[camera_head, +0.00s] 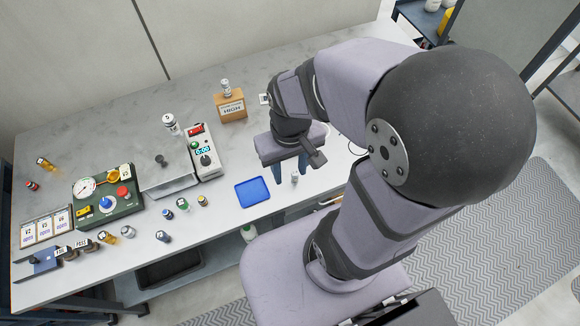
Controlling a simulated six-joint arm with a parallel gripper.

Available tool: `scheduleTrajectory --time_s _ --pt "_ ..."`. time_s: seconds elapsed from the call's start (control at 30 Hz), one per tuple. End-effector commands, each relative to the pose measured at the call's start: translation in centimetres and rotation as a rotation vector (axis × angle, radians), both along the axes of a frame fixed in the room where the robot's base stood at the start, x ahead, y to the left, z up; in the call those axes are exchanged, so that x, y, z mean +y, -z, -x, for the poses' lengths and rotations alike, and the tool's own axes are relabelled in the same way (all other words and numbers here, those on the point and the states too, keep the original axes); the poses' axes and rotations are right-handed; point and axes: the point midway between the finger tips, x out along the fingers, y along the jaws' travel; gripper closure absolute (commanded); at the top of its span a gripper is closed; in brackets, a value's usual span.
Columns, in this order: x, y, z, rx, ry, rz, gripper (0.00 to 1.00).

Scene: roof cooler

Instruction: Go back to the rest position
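My gripper (290,172) hangs low over the right part of the table, fingers pointing down. Its two dark blue fingers appear spread apart, with nothing clearly held between them. A small pale vial (295,178) stands on the table close by the fingers; I cannot tell whether it touches them. My arm covers much of the right side of the view and hides part of the table there.
A blue tray (252,192) lies just left of the gripper. A brown box (230,107) stands behind, beside a white device with a display (206,153). A green control box (106,197) and several small vials occupy the left. Bare table (110,125) shows at the back left.

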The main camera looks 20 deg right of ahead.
Motion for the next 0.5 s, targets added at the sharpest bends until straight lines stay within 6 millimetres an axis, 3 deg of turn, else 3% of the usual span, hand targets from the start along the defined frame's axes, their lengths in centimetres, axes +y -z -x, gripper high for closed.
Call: scheduleTrajectory --time_s 0.27,0.5 --pt "-0.1 1.1 0.0 -0.001 -0.007 0.002 0.62" --pt "-0.1 5.6 0.0 -0.001 -0.007 0.003 0.62"
